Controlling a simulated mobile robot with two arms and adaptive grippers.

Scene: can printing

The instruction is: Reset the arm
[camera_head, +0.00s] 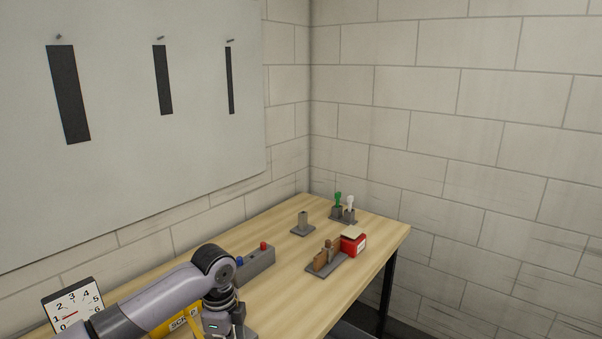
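My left arm comes in from the lower left, over the wooden table (315,285). Its wrist bends down, and my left gripper (228,329) is at the bottom edge of the view. The fingers are small and partly cut off, so I cannot tell whether they are open or shut or hold anything. My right arm and gripper are not in view.
On the table are a dial gauge (72,308), a yellow scrap box (184,321), a grey button box (258,264), a grey post (303,221), a stamp rack (322,266), a red box (353,244), and green (338,198) and white (349,202) items in holders. Walls stand behind.

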